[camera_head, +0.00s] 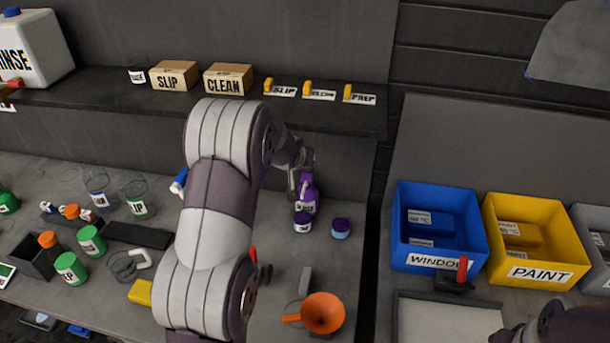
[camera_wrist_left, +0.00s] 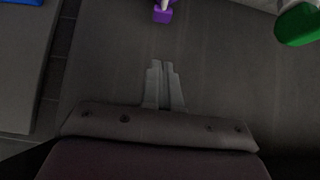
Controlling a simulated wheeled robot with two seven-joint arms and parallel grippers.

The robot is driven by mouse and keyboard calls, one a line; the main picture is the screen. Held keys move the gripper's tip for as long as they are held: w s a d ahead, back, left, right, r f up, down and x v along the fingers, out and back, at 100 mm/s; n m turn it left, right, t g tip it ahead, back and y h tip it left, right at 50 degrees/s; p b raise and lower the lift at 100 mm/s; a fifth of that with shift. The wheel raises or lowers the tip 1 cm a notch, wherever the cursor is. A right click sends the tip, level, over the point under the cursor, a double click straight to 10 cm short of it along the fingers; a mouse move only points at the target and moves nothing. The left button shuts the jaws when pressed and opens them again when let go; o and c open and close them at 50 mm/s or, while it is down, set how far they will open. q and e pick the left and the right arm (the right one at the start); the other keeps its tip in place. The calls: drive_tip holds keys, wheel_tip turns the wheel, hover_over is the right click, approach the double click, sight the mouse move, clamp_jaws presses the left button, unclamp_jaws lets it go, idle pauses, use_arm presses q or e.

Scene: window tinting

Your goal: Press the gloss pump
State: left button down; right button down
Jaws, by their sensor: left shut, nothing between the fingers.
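A purple bottle (camera_head: 309,194) with a white label, likely the gloss pump, stands upright on the grey bench below the shelf. In the left wrist view the fingers (camera_wrist_left: 164,75) are together and empty. A purple piece (camera_wrist_left: 162,15) with a white part shows beyond the fingertips at the top edge, apart from them in that picture.
A small purple jar (camera_head: 303,222) and a purple-lidded blue jar (camera_head: 341,228) stand close by. An orange funnel (camera_head: 322,313) is nearer. The shelf (camera_head: 335,116) overhangs behind. A blue bin (camera_head: 440,225) and a yellow bin (camera_head: 535,240) are at right.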

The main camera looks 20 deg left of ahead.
use_arm(q)
drive_tip(key=shift+w+f, duration=0.15)
drive_tip(key=p, duration=0.1)
approach(306, 177)
drive_tip(key=w, duration=0.2)
drive_tip(key=w+a+r, duration=0.1)
drive_tip(key=shift+w, duration=0.15)
drive_tip(key=f, duration=0.1)
drive_tip(key=w+f, duration=0.1)
drive_tip(key=f, duration=0.1)
drive_tip(key=shift+a, duration=0.1)
drive_tip(key=shift+s+f+p, duration=0.1)
drive_tip(key=shift+f+p, duration=0.3)
drive_tip(key=shift+p, duration=0.15)
drive_tip(key=shift+f, duration=0.7)
